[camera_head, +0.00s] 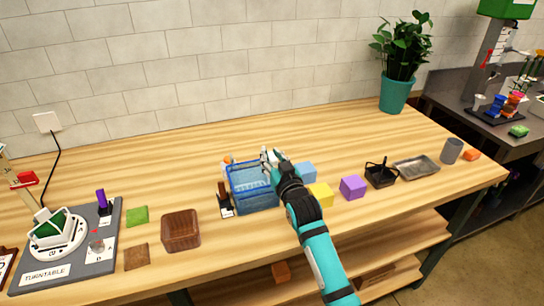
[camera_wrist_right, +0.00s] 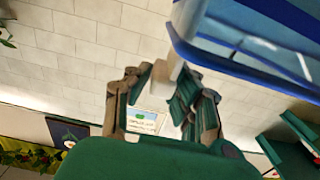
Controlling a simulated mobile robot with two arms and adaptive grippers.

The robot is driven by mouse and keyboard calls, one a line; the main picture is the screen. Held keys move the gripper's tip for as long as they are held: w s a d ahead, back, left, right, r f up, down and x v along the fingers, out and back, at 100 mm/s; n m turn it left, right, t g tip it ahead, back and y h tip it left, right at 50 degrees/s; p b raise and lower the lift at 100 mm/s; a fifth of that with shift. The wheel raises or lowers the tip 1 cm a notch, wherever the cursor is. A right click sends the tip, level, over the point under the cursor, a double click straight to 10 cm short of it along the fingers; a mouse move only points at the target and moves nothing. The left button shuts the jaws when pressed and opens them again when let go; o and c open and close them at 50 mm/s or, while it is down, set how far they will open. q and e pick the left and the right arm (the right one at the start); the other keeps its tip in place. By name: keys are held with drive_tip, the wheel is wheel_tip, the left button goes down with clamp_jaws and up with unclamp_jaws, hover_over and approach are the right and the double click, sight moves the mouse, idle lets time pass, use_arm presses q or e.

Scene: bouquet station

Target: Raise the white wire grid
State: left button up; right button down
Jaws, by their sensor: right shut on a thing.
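A blue see-through bin (camera_head: 255,197) stands near the middle of the wooden table. Pale lines show inside it in the head view, but I cannot clearly make out the white wire grid. My right gripper (camera_head: 268,160) is at the bin's far right corner. In the right wrist view its fingers (camera_wrist_right: 163,92) are shut on a small pale post (camera_wrist_right: 168,72) beside the bin's wall (camera_wrist_right: 235,45). Whether this post belongs to the grid is unclear. My left gripper is not in view.
The table's back half is mostly clear.

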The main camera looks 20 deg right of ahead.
wheel_tip(320, 180, up, 8)
drive_tip(key=p, duration=0.7)
drive_tip(key=shift+r, duration=0.15)
drive_tip(key=c, duration=1.4)
unclamp_jaws()
drive_tip(key=shift+o, duration=1)
drive_tip(key=shift+f, duration=0.2)
